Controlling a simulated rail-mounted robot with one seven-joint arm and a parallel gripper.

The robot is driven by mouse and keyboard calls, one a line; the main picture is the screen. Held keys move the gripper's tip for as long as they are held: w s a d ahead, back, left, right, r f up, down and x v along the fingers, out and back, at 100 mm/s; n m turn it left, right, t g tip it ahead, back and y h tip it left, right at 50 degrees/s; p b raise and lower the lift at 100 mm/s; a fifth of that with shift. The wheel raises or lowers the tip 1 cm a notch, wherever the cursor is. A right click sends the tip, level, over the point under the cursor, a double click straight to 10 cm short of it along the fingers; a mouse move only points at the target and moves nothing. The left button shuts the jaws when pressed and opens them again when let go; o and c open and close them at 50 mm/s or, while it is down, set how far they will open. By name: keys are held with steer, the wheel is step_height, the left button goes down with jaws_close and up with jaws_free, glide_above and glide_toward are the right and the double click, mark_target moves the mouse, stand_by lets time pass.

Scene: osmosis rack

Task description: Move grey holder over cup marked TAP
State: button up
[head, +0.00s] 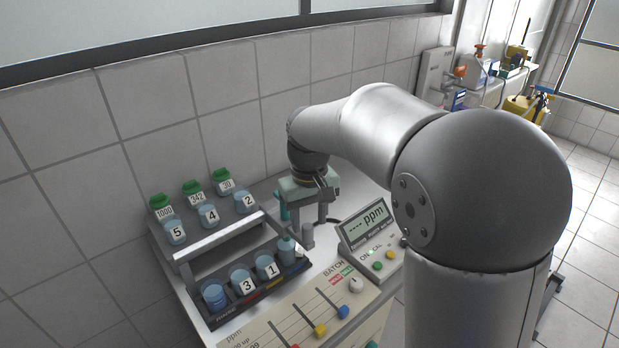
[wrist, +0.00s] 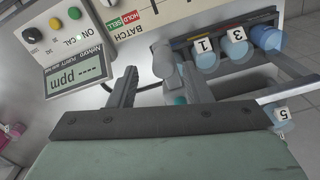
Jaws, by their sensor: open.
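My gripper (head: 308,222) points down over the bench beside the rack's right end. In the wrist view my gripper (wrist: 161,70) has its two fingers apart. A small grey upright piece (head: 307,236), likely the grey holder, stands just below the fingers. In the wrist view the grey piece (wrist: 162,58) shows between the fingertips; I cannot tell whether it touches them. A pale blue cup (head: 287,248) stands at the right end of the rack's lower row, close to the gripper. No TAP mark is readable on any cup.
The two-tier rack (head: 222,236) holds numbered blue cups and green-capped bottles (head: 193,190). The meter (head: 367,226) with its ppm display stands right of the gripper. A slider panel (head: 311,311) lies in front. A tiled wall rises behind.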

step_height(320, 180, up, 14)
stand_by(0.3)
